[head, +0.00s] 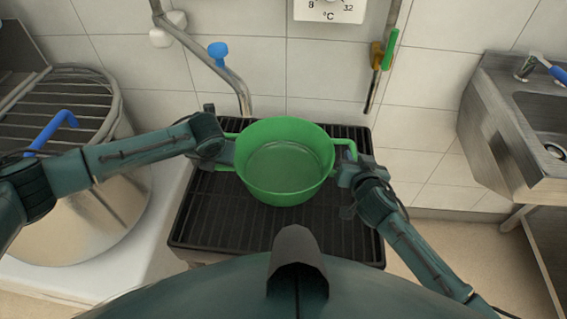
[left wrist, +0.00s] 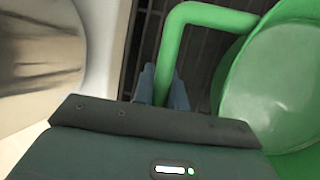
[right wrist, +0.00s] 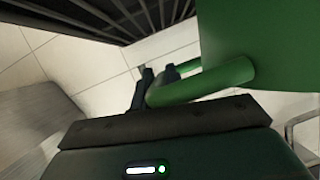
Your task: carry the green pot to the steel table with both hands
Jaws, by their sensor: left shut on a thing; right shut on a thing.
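The green pot (head: 284,185) is upright and looks empty, in the middle of the head view, over the black slatted grate. I cannot tell whether it rests on the grate or hangs just above it. My left gripper (head: 222,152) is shut on the pot's left handle; in the left wrist view the fingers (left wrist: 163,88) close around the green handle (left wrist: 172,50). My right gripper (head: 350,174) is shut on the right handle; the right wrist view shows its fingers (right wrist: 155,85) at the green handle (right wrist: 205,84). No steel table is clearly identifiable.
The black slatted grate (head: 215,225) lies under the pot. A large round steel kettle (head: 95,225) stands at the left. A steel sink unit (head: 500,130) stands at the right. Pipes with blue and green handles run up the tiled wall behind. Open floor (head: 425,195) shows right of the grate.

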